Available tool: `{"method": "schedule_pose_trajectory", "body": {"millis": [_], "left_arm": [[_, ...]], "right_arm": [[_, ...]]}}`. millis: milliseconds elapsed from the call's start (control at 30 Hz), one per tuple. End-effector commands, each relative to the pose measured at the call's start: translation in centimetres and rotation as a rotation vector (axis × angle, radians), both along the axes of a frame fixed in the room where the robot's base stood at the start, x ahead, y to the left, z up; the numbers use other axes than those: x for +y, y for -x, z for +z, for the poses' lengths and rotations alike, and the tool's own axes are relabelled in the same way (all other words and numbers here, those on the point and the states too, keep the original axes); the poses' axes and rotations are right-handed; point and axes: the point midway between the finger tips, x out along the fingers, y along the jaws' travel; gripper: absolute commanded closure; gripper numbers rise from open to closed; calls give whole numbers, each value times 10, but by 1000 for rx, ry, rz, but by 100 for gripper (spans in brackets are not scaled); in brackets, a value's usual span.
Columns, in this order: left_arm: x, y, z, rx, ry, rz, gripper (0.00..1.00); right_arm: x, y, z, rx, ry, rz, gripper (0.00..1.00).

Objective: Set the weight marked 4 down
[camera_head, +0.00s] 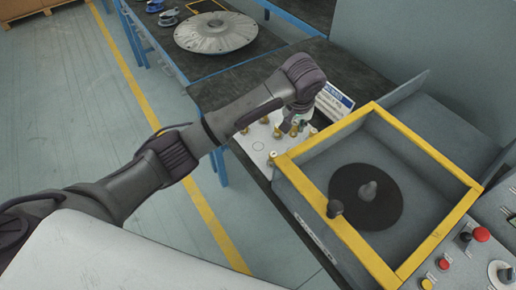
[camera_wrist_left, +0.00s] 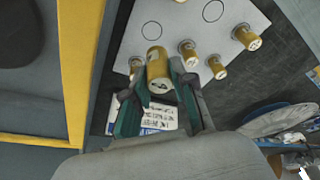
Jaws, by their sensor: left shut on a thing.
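My left gripper (camera_wrist_left: 159,78) is shut on a brass cylindrical weight (camera_wrist_left: 157,62), held between its two teal fingers. The dark mark on the weight's end is too small to read surely as a 4. The held weight is over or close to the white board (camera_wrist_left: 130,45), and I cannot tell whether it touches. In the head view the left gripper (camera_head: 292,124) points down at the white board (camera_head: 250,139) and partly hides the weights there. My right gripper is not in view.
Several other brass weights (camera_wrist_left: 246,38) stand on the board, close around the gripper. Two printed circles (camera_wrist_left: 152,31) there are bare. A yellow-rimmed box (camera_head: 437,157) with a dark disc stands to the right. A sign (camera_head: 334,101) stands behind the board.

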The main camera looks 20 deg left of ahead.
Motion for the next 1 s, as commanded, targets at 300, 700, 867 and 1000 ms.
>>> {"method": "schedule_pose_trajectory", "body": {"millis": [300, 700, 867, 1000], "left_arm": [[24, -9, -7, 9, -9, 2, 84], [99, -3, -54, 9, -6, -1, 84], [105, -3, -64, 8, -5, -3, 84], [105, -2, -85, 10, -5, -3, 84]], "right_arm": [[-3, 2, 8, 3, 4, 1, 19], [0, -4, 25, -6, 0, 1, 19], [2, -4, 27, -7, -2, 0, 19], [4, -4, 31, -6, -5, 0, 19]]}}
